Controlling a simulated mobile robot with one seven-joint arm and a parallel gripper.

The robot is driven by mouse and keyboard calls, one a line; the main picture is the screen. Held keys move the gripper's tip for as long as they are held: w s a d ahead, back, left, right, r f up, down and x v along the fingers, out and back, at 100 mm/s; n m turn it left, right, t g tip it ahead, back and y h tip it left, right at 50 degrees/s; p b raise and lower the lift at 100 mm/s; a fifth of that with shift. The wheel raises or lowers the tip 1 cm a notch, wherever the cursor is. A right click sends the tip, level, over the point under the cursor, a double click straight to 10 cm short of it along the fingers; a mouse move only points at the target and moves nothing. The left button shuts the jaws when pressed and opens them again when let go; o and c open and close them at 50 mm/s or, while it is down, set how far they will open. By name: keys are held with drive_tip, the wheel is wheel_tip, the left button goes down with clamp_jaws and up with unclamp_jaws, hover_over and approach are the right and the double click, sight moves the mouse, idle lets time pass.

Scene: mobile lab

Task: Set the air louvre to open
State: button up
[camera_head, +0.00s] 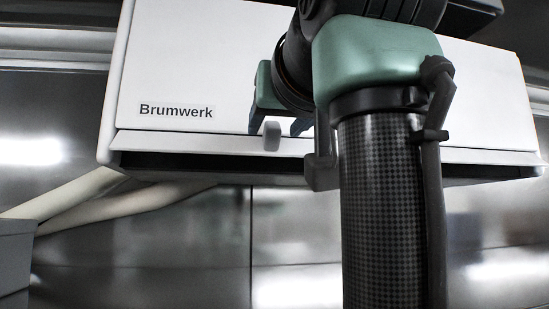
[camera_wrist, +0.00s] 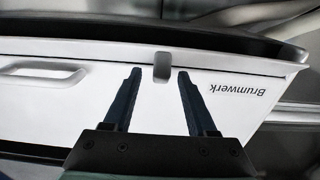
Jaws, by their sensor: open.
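The air louvre is a long white flap (camera_head: 200,143) along the lower front edge of the white Brumwerk unit (camera_head: 200,60). A dark slot shows beneath it. A small grey tab (camera_head: 271,136) stands on the flap; it also shows in the wrist view (camera_wrist: 161,66). My gripper (camera_head: 280,125) is open, with its dark blue fingers at the tab. In the wrist view my gripper (camera_wrist: 160,72) has one fingertip on each side of the tab, with a gap on both sides. I cannot tell whether the tab is fully between the fingers in depth.
A grey bar handle (camera_wrist: 40,72) sits on the unit's front, left of the tab in the wrist view. Pale pipes (camera_head: 110,198) run below the unit at the left. A metal wall (camera_head: 190,250) stands behind. My arm hides much of the unit's right half.

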drive_tip(key=shift+w+a+f, duration=0.1)
drive_tip(key=shift+w+a, duration=0.2)
drive_tip(key=shift+w, duration=0.5)
drive_tip(key=shift+s+d, duration=0.15)
drive_tip(key=shift+s, duration=0.05)
drive_tip(key=c, duration=0.4)
clamp_jaws()
